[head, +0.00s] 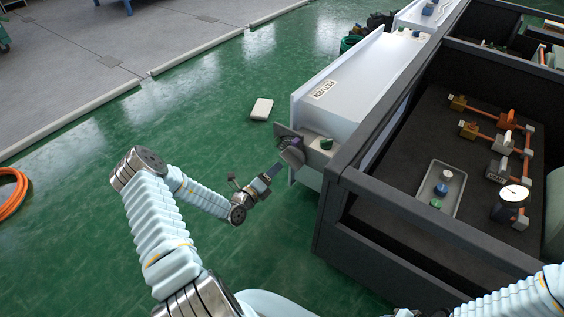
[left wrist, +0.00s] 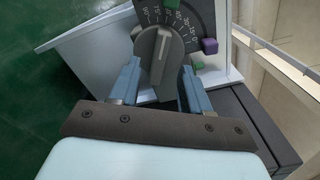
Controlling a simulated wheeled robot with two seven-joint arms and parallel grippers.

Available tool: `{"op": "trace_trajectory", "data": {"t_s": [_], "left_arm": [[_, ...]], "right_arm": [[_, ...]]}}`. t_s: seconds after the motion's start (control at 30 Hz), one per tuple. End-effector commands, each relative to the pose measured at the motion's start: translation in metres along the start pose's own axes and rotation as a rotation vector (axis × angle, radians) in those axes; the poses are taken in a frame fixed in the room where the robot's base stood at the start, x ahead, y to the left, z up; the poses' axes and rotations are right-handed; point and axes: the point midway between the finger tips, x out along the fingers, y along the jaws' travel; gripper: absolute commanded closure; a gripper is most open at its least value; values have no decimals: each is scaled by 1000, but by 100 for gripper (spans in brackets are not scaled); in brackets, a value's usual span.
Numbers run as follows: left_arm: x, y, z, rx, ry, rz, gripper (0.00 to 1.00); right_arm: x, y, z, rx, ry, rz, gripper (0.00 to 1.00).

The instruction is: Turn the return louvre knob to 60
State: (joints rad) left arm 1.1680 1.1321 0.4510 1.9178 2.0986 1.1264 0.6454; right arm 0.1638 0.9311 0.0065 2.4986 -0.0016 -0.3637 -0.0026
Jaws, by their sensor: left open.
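The return damper box is the white box (head: 345,85) with the RETURN label, left of the dark bench. Its louvre knob (left wrist: 157,58) is grey with a raised grip bar, on a dark dial plate (left wrist: 188,17) with white numbers. The bar stands nearly upright in the left wrist view, its upper end towards the higher-number side; the exact reading is unclear. My left gripper (left wrist: 160,88) is open, its blue fingers on either side of the knob. Contact cannot be told. In the head view the left gripper (head: 273,172) is at the box's near end. My right gripper is largely cut off at the bottom edge.
A purple tab (left wrist: 209,46) sits at the dial's edge. A green knob (head: 326,144) is on the box's end. The dark bench wall (head: 430,225) stands close to the right. A white block (head: 262,109) lies on the open green floor.

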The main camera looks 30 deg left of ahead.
Motion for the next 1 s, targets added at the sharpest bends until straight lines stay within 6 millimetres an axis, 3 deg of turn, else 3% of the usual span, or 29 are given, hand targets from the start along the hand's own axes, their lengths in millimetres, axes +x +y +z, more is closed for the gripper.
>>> {"op": "trace_trajectory", "data": {"t_s": [0.1, 0.33, 1.0], "left_arm": [[-28, 0, 1, -1, -1, 4, 53], [-59, 0, 0, 0, -1, 1, 53], [-62, -2, -5, 5, 17, -6, 53]], "right_arm": [[-2, -1, 0, -1, -1, -1, 57], [-2, -2, 1, -2, -2, -2, 57], [-3, -2, 1, -2, -2, -2, 57]]}}
